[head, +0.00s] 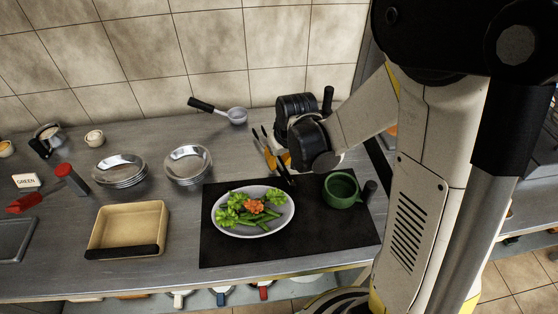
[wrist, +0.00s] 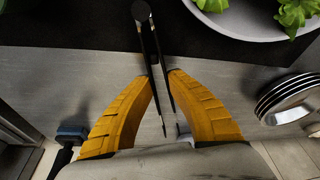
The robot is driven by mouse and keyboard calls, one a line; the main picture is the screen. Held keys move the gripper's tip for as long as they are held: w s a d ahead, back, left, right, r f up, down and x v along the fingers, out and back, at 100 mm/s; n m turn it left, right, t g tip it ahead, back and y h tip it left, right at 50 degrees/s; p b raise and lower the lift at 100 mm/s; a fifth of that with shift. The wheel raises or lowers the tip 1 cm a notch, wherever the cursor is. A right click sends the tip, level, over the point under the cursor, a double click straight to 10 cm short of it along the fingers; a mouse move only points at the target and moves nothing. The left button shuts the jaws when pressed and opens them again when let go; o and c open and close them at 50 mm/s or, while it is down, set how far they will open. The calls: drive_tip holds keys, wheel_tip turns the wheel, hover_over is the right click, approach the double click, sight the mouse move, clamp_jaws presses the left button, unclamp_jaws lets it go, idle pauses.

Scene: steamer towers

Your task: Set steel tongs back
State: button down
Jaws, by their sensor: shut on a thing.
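My gripper (wrist: 161,76) is shut on the steel tongs (wrist: 153,48), with one yellow finger on each side in the wrist view. The tongs have dark arms joined at one end, which lies over the black mat (wrist: 75,28); the two free ends stick out past my fingers over the steel counter. In the head view my gripper (head: 284,161) is behind the oval plate, and the thin tongs tips (head: 262,140) show left of it. My wrist hides part of the tongs there. I cannot tell whether the tongs touch the surface.
The oval plate of vegetables (head: 220,228) and a green mug (head: 341,190) stand on the mat. Stacked steel plates (head: 188,162) are to the left, with a tan tray (head: 127,222) in front. A ladle-like utensil (head: 236,115) lies by the wall. Counter between plates and mat is narrow.

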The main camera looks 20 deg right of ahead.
drive_tip(key=shift+f, duration=0.3)
idle(0.5)
drive_tip(key=c, duration=0.9)
unclamp_jaws()
drive_tip(key=shift+c, duration=0.2)
drive_tip(key=shift+o, duration=0.6)
drive_tip(key=o, duration=0.5)
drive_tip(key=c, duration=0.6)
drive_tip(key=shift+r, duration=0.1)
drive_tip(key=p+v, duration=0.2)
drive_tip(key=w+p+v, duration=0.1)
drive_tip(key=v, duration=0.2)
drive_tip(key=p+v, duration=0.2)
drive_tip(key=shift+w+a+r+p, duration=0.15)
drive_tip(key=shift+w+r+p, duration=0.2)
drive_tip(key=shift+r, duration=0.25)
